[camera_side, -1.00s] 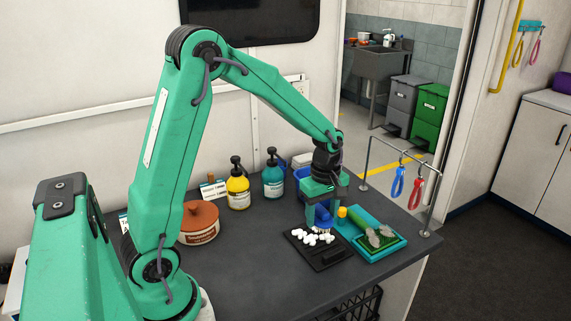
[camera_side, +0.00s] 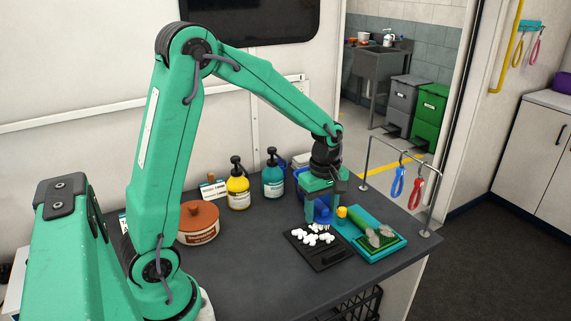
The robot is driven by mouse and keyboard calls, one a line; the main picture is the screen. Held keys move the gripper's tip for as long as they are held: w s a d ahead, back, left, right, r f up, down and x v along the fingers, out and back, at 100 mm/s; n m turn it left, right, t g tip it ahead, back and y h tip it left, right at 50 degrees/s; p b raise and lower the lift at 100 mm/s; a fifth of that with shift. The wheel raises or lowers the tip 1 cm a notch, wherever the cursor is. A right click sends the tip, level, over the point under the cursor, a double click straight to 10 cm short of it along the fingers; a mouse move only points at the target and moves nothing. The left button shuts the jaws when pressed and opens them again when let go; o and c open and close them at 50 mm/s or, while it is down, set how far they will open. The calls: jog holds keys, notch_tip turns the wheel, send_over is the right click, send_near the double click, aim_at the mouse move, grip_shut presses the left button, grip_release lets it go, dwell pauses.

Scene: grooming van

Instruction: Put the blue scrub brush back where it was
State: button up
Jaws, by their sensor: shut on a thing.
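My gripper (camera_side: 322,210) points down over the right part of the dark table. It is shut on the blue scrub brush (camera_side: 323,214), which shows between the fingers with pale bristles underneath. The brush is just behind the black tray (camera_side: 325,258) of white balls. I cannot tell whether the bristles touch anything. A yellow-capped item (camera_side: 341,212) stands close to the right of the brush. My gripper partly hides the blue container (camera_side: 299,172) behind it.
Yellow (camera_side: 238,190) and teal (camera_side: 273,180) pump bottles and a brown-lidded pot (camera_side: 199,222) stand to the left. A metal rail (camera_side: 432,205) with hanging loops rises at the right edge.

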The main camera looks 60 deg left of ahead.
jog(key=s+d+r, duration=0.2)
jog(key=s+d, duration=0.2)
jog(key=s, duration=0.8)
jog(key=shift+d, duration=0.35)
jog(key=shift+w+f, duration=0.1)
jog(key=a+f, duration=0.2)
jog(key=a, duration=0.2)
jog(key=w+a+f, duration=0.1)
jog(key=a+f, duration=0.1)
jog(key=a, duration=0.1)
jog(key=a+f, duration=0.3)
jog(key=a, duration=0.1)
jog(key=shift+w+a, duration=0.3)
jog(key=shift+w, duration=0.1)
jog(key=shift+f, duration=1.95)
jog(key=shift+f, duration=0.15)
jog(key=o, duration=0.9)
jog(key=shift+o, duration=0.2)
